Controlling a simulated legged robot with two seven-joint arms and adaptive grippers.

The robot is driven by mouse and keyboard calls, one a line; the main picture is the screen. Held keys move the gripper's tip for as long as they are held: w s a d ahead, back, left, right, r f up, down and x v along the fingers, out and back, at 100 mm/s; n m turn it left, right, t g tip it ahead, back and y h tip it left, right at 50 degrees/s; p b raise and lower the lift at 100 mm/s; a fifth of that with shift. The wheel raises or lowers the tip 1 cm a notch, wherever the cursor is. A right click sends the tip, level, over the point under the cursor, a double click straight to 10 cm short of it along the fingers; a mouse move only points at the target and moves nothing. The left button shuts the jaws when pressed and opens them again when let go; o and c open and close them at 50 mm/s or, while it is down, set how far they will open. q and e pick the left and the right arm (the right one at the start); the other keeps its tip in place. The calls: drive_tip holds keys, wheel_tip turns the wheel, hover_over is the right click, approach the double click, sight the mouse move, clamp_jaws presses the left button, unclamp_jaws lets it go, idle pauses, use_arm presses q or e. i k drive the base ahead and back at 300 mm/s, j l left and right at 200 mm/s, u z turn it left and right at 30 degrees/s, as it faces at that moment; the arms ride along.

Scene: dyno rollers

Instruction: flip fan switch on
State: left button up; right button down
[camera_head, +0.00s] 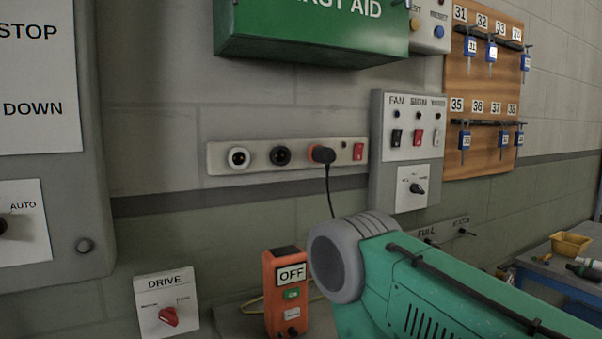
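The fan switch (396,138) is a small black rocker under the label FAN on a grey wall panel (406,163), right of the picture's middle. A small dark round indicator sits between the label and the rocker. The rocker's exact position is too small to tell. A red rocker (418,137) and a white rocker (436,137) stand to its right. A dark rotary knob (417,188) is on a white plate below them. Neither of my grippers shows in this view.
A large teal body with a grey round end fills the lower right; I cannot tell whether it is mine. A socket strip (217,158) with a plugged-in cable is left of the panel. A green first aid box (312,40) juts out above. An orange OFF box (284,300) is below.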

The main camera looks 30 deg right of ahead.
sight(396, 134)
drive_tip(key=z, duration=1.55)
